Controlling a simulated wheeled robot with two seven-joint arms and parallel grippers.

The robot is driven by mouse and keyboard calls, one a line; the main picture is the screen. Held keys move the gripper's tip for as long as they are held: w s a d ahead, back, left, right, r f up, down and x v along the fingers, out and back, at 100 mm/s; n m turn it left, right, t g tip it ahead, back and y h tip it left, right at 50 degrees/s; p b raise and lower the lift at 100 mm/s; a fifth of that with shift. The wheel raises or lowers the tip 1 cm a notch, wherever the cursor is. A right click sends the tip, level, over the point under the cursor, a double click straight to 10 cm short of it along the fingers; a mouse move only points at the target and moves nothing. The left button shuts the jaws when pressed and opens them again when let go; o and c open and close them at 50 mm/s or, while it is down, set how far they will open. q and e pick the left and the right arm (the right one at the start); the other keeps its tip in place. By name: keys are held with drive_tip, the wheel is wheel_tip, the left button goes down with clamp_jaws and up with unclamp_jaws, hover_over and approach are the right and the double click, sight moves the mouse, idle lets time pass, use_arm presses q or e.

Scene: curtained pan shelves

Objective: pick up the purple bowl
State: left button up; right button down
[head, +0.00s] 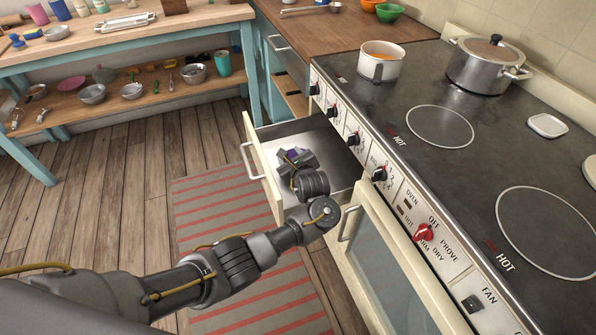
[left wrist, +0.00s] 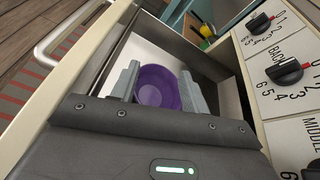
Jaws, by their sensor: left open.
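The purple bowl (left wrist: 157,88) lies inside the open drawer (left wrist: 153,48), seen from above in the left wrist view. My left gripper (left wrist: 158,84) is open, with one finger on each side of the bowl. I cannot tell whether the fingers touch its rim. In the head view my left gripper (head: 293,156) reaches down into the drawer, and only a small purple patch of the bowl (head: 292,153) shows beside it. My right gripper is not in view.
The stove (head: 440,130) is on the right, with a white pot (head: 380,62) and a lidded steel pot (head: 488,63). A turquoise shelf table (head: 130,42) stands at the back left.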

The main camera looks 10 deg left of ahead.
use_arm(q)
wheel_tip(320, 180, down, 8)
drive_tip(key=b, duration=0.3)
drive_tip(key=shift+r, duration=0.15)
drive_tip(key=shift+w+a+f+b, duration=0.25)
drive_tip(key=shift+w+f+b, duration=0.05)
drive_tip(key=shift+f, duration=0.25)
drive_tip(key=shift+w+a, duration=0.1)
drive_tip(key=shift+w, duration=0.1)
drive_tip(key=shift+w+a+f+b, duration=0.25)
drive_tip(key=shift+w+b, duration=0.05)
drive_tip(key=shift+w, duration=0.05)
drive_tip(key=b+x, duration=0.1)
drive_tip(key=x, duration=0.2)
drive_tip(key=shift+f+b, duration=0.15)
drive_tip(key=shift+b, duration=0.2)
drive_tip(key=shift+x, duration=0.85)
drive_tip(key=shift+w+a+b, duration=0.1)
drive_tip(key=shift+w+b, duration=0.2)
drive_tip(key=shift+b, duration=0.05)
clamp_jaws()
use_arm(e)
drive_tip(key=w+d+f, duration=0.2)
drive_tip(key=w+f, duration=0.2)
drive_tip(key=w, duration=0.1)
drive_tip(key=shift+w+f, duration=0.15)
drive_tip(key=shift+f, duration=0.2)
